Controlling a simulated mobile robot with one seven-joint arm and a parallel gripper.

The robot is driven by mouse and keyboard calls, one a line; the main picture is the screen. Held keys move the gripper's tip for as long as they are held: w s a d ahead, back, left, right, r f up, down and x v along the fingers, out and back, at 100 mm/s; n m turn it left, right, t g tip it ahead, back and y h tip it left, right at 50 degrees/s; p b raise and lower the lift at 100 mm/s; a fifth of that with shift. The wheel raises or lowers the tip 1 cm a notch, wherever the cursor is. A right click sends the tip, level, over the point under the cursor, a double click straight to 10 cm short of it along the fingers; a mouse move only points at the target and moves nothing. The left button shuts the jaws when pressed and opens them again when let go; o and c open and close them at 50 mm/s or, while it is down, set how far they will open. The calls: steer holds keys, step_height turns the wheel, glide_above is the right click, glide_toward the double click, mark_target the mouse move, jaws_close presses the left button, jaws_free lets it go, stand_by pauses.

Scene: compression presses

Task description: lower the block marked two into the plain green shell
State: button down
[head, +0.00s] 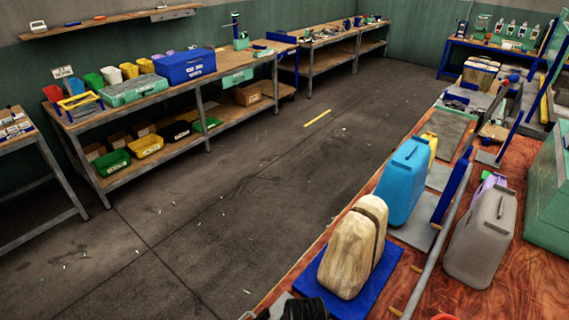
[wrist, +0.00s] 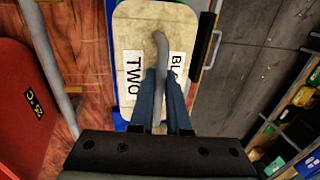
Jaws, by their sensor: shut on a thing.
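In the wrist view, my gripper (wrist: 161,76) is shut on the grey handle of a cream block (wrist: 138,30). White labels on the block read "TWO" and, partly covered, "BL". Blue shows along the block's lower left edge in that view; I cannot tell whether the block rests on something or hangs free. In the head view, a large green body (head: 548,195) stands at the right edge, cut off by the frame. I cannot tell whether it is the plain green shell. I cannot surely make out my gripper in the head view.
Another cream block (head: 350,255) stands on a blue mat (head: 376,288) on the wooden bench. A red thing (wrist: 27,100) lies left of the held block. Open floor (head: 220,200) separates the benches.

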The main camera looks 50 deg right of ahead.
steer(key=shift+f+b, duration=0.4)
steer(key=shift+f, duration=0.1)
stand_by(0.4)
steer(key=c, duration=0.8)
jaws_free()
steer(key=shift+s+f, duration=0.1)
steer(key=r, duration=0.4)
steer(key=s+r+b, duration=0.1)
steer(key=r, duration=0.3)
steer(key=s+r+b, duration=0.1)
steer(key=r, duration=0.4)
steer(key=shift+s, duration=0.15)
steer(key=shift+f, duration=0.1)
